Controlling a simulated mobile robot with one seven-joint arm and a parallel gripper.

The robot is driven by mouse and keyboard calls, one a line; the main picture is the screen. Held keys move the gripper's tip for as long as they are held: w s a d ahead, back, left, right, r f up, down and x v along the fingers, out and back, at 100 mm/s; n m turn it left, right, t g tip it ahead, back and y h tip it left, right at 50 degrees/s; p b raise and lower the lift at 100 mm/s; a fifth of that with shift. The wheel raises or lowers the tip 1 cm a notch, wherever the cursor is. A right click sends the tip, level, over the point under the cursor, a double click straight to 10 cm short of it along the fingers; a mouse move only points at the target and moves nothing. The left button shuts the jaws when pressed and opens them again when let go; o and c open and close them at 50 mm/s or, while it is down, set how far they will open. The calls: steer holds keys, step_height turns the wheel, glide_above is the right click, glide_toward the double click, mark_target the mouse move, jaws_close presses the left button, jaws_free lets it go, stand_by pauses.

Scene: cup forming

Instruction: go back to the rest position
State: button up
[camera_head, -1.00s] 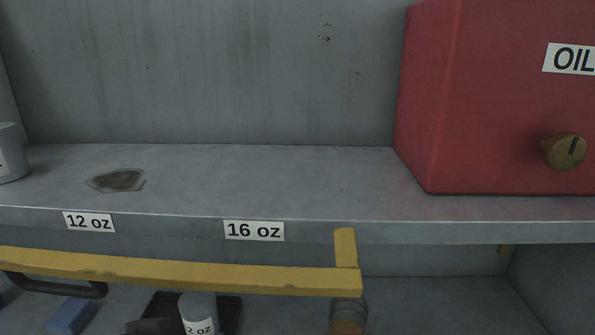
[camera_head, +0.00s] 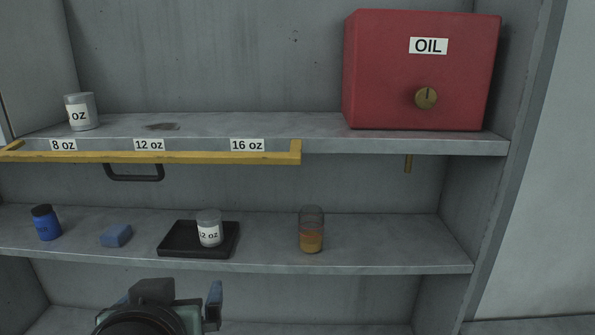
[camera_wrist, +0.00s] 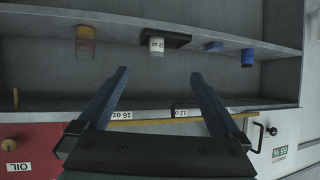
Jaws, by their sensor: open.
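My gripper is at the bottom of the head view, in front of the lower shelf, seen from behind; its fingers show only partly there. In the wrist view my gripper (camera_wrist: 158,85) has its two dark fingers wide apart with nothing between them. The wrist picture shows the shelves upside down. The 12 oz cup (camera_head: 209,228) stands upright on the black tray (camera_head: 171,247); it also shows in the wrist view (camera_wrist: 157,47), apart from the fingers.
A yellow bar (camera_head: 215,157) with a black handle (camera_head: 134,178) fronts the upper shelf. A red OIL box (camera_head: 420,80) and a grey cup (camera_head: 82,111) stand on it. Below are a glass with amber contents (camera_head: 311,232), a blue sponge (camera_head: 116,236) and a blue jar (camera_head: 46,222).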

steer(key=w+d+r+t+b, duration=0.2)
steer(key=w+r+t, duration=0.1)
steer(key=w+r, duration=0.1)
steer(key=s+d+r+m+t+h+b, duration=0.1)
steer(key=s+d+r+t+b, duration=0.2)
steer(key=s+d+r+t, duration=0.2)
steer(key=s+d+r+m+t+h+b, duration=0.1)
steer(key=s+d+r+t+b, duration=0.2)
steer(key=r, duration=0.9)
steer(key=s+d+t, duration=0.2)
steer(key=d+t, duration=0.2)
steer(key=shift+s+d+t+h, duration=0.15)
steer(key=shift+t+h, duration=0.15)
steer(key=shift+h, duration=0.1)
